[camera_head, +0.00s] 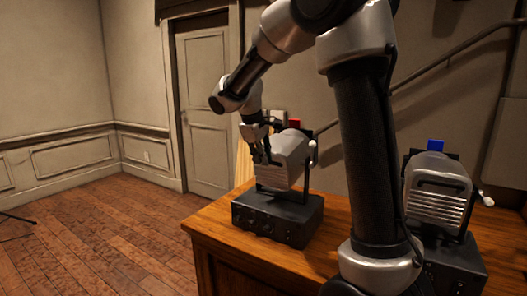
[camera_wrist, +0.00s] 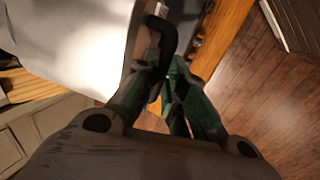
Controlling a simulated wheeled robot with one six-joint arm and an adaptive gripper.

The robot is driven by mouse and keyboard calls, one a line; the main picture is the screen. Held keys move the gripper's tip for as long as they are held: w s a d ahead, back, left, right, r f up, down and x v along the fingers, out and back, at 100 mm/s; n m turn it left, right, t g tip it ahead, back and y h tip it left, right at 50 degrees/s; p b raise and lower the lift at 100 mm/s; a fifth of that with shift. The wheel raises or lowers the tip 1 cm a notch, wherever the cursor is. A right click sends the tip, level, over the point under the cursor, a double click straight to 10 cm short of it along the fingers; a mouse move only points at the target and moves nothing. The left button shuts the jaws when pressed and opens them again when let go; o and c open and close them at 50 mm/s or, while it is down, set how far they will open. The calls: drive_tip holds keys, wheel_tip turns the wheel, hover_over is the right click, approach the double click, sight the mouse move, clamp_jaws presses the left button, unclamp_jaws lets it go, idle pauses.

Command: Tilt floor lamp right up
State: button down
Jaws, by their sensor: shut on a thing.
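Two grey lamp heads on black boxes with knobs stand on the wooden desk. The left lamp (camera_head: 285,165) has a ribbed front and a red block behind it. The right lamp (camera_head: 437,190) has a blue block at its top. My gripper (camera_head: 264,155) is at the upper left side of the left lamp. In the wrist view my gripper (camera_wrist: 168,72) is shut at the black curved handle (camera_wrist: 166,32) beside the lamp's pale housing (camera_wrist: 80,40). The fingers partly hide the handle's lower end.
The desk (camera_head: 215,222) has a bare left corner. My arm crosses in front, between the two lamps. A door (camera_head: 205,100) and a sloping rail (camera_head: 450,55) are behind. The wooden floor (camera_head: 90,240) at the left is mostly clear.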

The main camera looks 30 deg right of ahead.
wheel_tip(320, 180, down, 7)
drive_tip(key=t+h, duration=0.1)
drive_tip(key=shift+s+a+f+h, duration=0.15)
drive_tip(key=shift+s+a+h, duration=0.2)
drive_tip(key=shift+h, duration=0.05)
drive_tip(key=c, duration=2.1)
unclamp_jaws()
drive_tip(key=shift+f, duration=0.1)
drive_tip(key=shift+o, duration=1.4)
drive_tip(key=shift+a, duration=0.15)
drive_tip(key=shift+o, duration=0.3)
drive_tip(key=shift+r, duration=0.2)
drive_tip(key=v, duration=1.1)
drive_tip(key=shift+a+r, duration=0.15)
drive_tip(key=shift+r, duration=0.2)
drive_tip(key=shift+s, duration=0.1)
